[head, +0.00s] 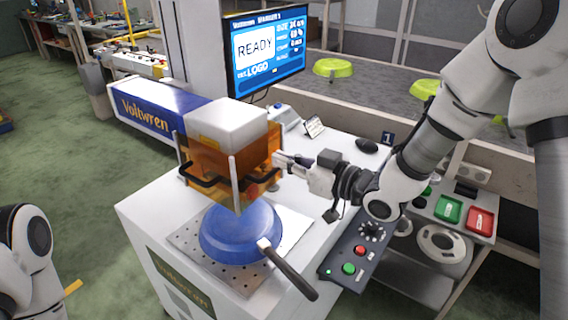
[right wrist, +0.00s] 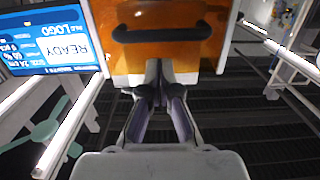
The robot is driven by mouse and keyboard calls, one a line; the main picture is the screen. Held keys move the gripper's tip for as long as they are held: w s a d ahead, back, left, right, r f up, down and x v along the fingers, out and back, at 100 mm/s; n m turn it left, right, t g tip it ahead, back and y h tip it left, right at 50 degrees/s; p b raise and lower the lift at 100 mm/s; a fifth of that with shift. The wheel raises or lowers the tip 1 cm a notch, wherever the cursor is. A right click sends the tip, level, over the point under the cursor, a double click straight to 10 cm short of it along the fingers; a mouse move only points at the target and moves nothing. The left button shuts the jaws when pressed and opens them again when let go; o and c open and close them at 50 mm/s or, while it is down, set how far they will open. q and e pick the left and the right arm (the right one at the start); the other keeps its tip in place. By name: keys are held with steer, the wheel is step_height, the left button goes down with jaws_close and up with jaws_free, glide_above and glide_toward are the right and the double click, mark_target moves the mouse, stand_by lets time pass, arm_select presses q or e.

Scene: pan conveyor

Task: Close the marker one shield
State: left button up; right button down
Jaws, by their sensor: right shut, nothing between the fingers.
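The marker one shield (head: 203,187) is a clear orange box with black handles around the white marker head (head: 228,122). It sits raised, its lower edge above the blue pan (head: 235,236), which lies upside down or domed side up on a perforated plate (head: 190,262). My right gripper (head: 278,160) is shut and empty at the shield's right side. In the right wrist view the fingertips (right wrist: 160,90) are close to the lower edge of the orange panel (right wrist: 175,60), below a black handle (right wrist: 160,33); I cannot tell if they touch. My left gripper is out of view.
A screen (head: 265,48) reads READY. A control box (head: 358,250) with green and red buttons and a dial is on the right. The pan's dark handle (head: 292,275) sticks out front right.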

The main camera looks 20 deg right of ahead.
steer(key=shift+f, duration=0.75)
step_height(320, 180, down, 12)
steer(key=b, duration=0.9)
steer(key=shift+f, duration=0.15)
